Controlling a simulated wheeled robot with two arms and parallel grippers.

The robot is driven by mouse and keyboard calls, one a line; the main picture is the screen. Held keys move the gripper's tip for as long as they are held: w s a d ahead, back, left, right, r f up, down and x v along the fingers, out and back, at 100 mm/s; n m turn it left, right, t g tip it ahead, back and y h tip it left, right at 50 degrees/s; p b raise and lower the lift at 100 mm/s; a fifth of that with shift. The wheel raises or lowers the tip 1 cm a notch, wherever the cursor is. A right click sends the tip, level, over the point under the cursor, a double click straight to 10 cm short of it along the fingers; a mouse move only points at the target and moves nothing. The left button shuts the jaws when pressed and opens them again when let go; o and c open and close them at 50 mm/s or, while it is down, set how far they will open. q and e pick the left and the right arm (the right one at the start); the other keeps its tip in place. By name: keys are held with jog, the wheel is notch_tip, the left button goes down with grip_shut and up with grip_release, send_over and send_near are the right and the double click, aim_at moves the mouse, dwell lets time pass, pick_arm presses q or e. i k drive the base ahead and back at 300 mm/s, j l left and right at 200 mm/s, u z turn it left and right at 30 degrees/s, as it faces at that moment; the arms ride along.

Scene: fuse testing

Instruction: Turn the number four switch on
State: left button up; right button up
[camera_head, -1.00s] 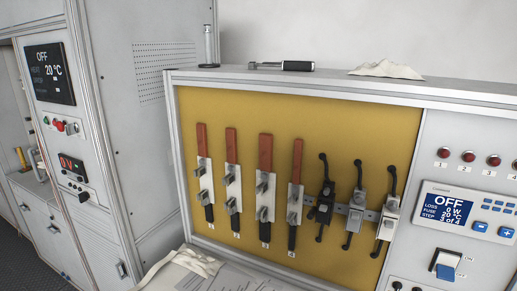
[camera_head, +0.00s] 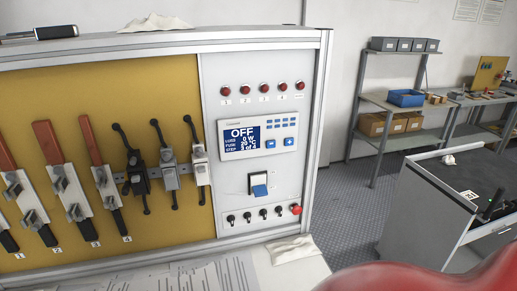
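The control panel (camera_head: 215,165) on the right of the test bench has a row of small black toggle switches along its bottom. The fourth toggle from the left (camera_head: 278,211) sits just left of a red button (camera_head: 295,209). Its number and its up or down position are too small to tell. On the yellow board (camera_head: 165,95), a red-brown fuse strip (camera_head: 89,140) with grey clamps is marked 4. Neither gripper shows in this view.
A display (camera_head: 243,133) reads OFF, below several red lamps (camera_head: 263,87). Papers (camera_head: 205,277) and a crumpled cloth (camera_head: 292,249) lie on the bench top. A shelf (camera_head: 400,104) and a grey cabinet (camera_head: 425,210) stand at right.

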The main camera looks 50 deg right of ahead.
aim_at(279, 209)
jog(key=z, duration=1.5)
